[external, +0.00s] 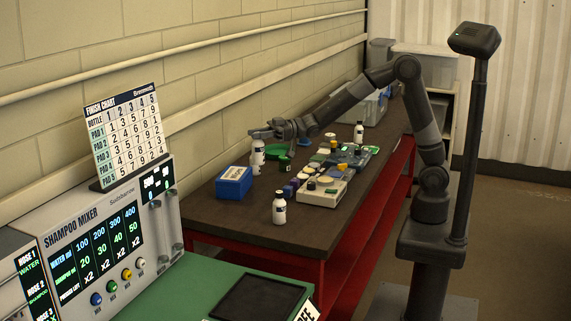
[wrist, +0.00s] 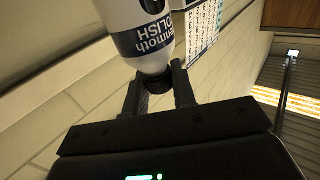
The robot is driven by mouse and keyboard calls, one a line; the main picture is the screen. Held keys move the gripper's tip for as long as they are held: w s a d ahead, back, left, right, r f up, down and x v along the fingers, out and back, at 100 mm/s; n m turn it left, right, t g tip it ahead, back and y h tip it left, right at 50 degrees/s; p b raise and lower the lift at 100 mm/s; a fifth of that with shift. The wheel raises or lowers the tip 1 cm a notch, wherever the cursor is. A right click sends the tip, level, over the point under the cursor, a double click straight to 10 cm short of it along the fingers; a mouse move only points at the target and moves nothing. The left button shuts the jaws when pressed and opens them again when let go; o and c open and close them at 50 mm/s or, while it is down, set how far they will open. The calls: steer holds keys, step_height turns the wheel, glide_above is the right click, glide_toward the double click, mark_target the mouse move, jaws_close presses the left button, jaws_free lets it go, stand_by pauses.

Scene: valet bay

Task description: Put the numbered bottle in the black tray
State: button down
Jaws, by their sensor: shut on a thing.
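My gripper (external: 264,132) is at the far left side of the dark workbench. It is shut on the dark cap of a white bottle (external: 258,151), which hangs below it. In the wrist view the fingers (wrist: 157,90) clasp that cap, and the bottle (wrist: 152,60) has a dark label reading "POLISH"; I see no number on it. A second white bottle (external: 279,208) stands upright near the bench's front edge. Another white bottle (external: 358,132) stands farther back. A black tray (external: 258,298) lies flat on the green surface in the foreground and looks empty.
A blue box (external: 233,182) sits left of the standing bottle. Cream and coloured pads and blocks (external: 322,190) crowd the bench's middle. The shampoo mixer (external: 110,235) and the finish chart (external: 128,137) stand at the left.

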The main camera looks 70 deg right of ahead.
steer(key=s+a+n+g+y, duration=0.15)
steer(key=s+a, duration=0.35)
steer(key=a, duration=0.8)
steer(key=s+a+n+g+y, duration=0.15)
steer(key=s+a, duration=0.25)
steer(key=a, duration=0.9)
steer(key=s+a+n+g, duration=0.15)
steer(key=s+a, duration=0.35)
steer(key=a, duration=0.7)
step_height(320, 180, down, 14)
steer(key=f, duration=0.1)
steer(key=s+a+f, duration=0.5)
steer(key=a+f, duration=0.5)
steer(key=shift+s+f+g, duration=0.2)
steer(key=shift+g, duration=0.15)
steer(key=shift+a+m, duration=0.1)
steer(key=shift+m, duration=0.15)
steer(key=c, duration=1.6)
jaws_free()
steer(key=shift+f, duration=0.2)
steer(key=shift+c, duration=0.2)
steer(key=o, duration=0.5)
steer(key=shift+c, duration=0.2)
